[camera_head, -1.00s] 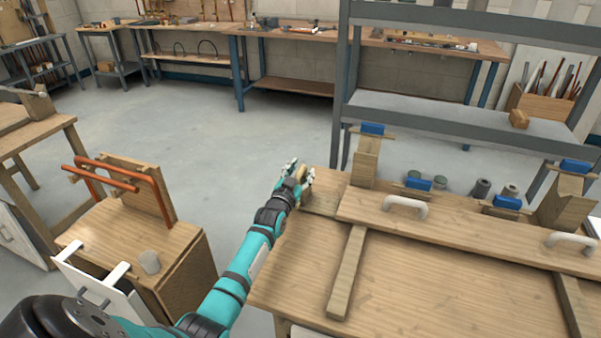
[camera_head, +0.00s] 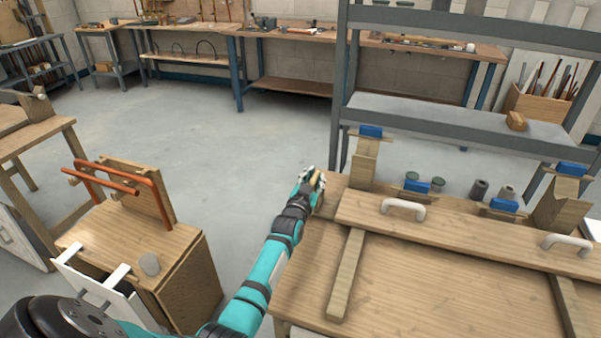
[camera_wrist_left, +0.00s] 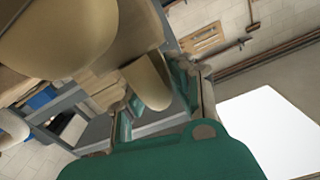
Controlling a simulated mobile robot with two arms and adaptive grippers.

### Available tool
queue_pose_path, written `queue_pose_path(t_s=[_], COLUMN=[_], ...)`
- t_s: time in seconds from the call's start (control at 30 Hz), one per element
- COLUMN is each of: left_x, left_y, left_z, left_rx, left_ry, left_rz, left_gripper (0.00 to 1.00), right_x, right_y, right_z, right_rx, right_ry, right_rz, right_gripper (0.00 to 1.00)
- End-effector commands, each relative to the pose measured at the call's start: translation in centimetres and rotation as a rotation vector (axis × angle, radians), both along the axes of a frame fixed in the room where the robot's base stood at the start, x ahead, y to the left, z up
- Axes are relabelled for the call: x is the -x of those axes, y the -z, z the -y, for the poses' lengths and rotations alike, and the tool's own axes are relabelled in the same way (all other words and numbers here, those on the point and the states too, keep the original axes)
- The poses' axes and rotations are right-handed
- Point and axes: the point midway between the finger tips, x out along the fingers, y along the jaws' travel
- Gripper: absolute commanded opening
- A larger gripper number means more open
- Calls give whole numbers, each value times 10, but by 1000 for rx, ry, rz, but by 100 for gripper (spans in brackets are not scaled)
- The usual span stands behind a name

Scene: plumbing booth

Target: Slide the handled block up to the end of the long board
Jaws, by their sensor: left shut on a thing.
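The long board (camera_head: 450,230) lies across the workbench, with two pale handles on top; its left end is near my left gripper. My left gripper (camera_head: 313,180) is shut on the handle of a wooden block (camera_head: 328,206) at the bench's back left, just left of that end. The gripper hides much of the block, and I cannot tell whether block and board touch. In the left wrist view, a rounded tan handle (camera_wrist_left: 150,82) sits at the fingers, with pale wood beside it. My right gripper is not in view.
Wooden supports (camera_head: 363,165) with blue clamps (camera_head: 371,131) stand behind the board. A wooden strip (camera_head: 347,275) runs forward from under it. Grey shelving (camera_head: 450,115) is behind the bench. A cabinet with an orange pipe (camera_head: 125,180) stands at the left, across open floor.

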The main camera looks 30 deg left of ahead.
Motion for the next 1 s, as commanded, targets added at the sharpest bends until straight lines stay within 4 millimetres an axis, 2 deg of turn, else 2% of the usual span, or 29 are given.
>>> queue_pose_path(t_s=[0.03, 0.2, 0.3, 0.6, 0.63, 0.77, 1.0], left_x=[-4, -11, -13, -13, -13, -13, -13], left_y=[-2, 0, 0, 0, 0, 0, 0], left_z=[17, 47, 54, 55, 55, 55, 54], left_rx=[8, 4, -1, -3, -3, -2, -2], left_ry=[3, 2, 2, 1, 1, 1, 1], left_rz=[-1, -1, -2, -1, -1, -1, -2], left_gripper=[0, 0, 0, 0, 24, 41, 43], right_x=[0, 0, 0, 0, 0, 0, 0], right_y=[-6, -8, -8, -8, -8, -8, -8], right_z=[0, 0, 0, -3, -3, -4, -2], right_rx=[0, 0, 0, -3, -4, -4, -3], right_ry=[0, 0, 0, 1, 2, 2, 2], right_rz=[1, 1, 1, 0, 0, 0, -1], right_gripper=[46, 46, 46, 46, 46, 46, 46])
